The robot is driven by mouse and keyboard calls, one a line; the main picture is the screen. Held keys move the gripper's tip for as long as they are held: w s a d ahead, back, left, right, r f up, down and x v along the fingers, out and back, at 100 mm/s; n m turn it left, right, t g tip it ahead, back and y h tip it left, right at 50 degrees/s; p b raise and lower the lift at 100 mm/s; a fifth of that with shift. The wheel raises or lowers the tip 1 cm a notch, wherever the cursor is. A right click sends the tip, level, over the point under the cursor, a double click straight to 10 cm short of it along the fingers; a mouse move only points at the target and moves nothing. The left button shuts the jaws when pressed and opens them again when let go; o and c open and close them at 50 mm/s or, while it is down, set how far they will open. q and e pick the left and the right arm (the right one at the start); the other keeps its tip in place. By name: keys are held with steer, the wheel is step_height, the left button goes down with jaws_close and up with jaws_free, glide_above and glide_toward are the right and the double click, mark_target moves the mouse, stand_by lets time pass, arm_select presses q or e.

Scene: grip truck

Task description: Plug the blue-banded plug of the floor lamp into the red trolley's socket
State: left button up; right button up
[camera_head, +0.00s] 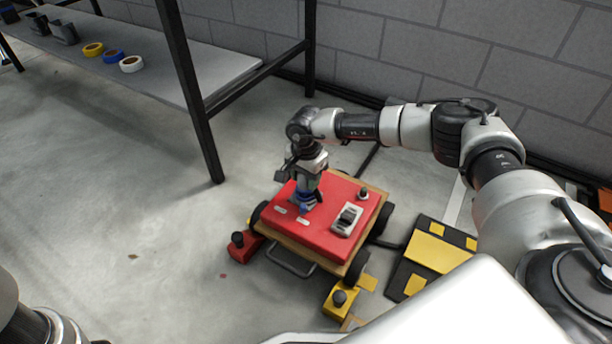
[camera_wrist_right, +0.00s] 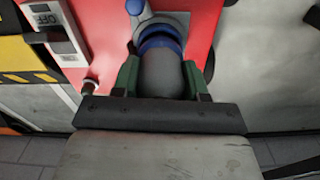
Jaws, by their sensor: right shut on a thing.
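The red trolley (camera_head: 322,241) stands on the floor in the middle of the head view; its red top (camera_wrist_right: 101,45) fills much of the right wrist view. My right gripper (camera_head: 305,200) points down over the trolley's top. In the wrist view its green fingers close on both sides of the grey plug (camera_wrist_right: 164,80), which has a blue band (camera_wrist_right: 158,44). Beyond the band is a pale blue-grey part on the red top, probably the socket, mostly hidden by the plug. I cannot tell whether the plug is seated. My left gripper is out of view.
A black-and-yellow mat (camera_head: 432,253) lies right.

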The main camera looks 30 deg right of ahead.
steer(key=shift+f, duration=0.55)
steer(key=o, duration=1.4)
steer(key=shift+o, duration=0.2)
steer(key=shift+r, duration=0.15)
steer(key=shift+r+p, duration=2.1)
steer(key=shift+r, duration=0.3)
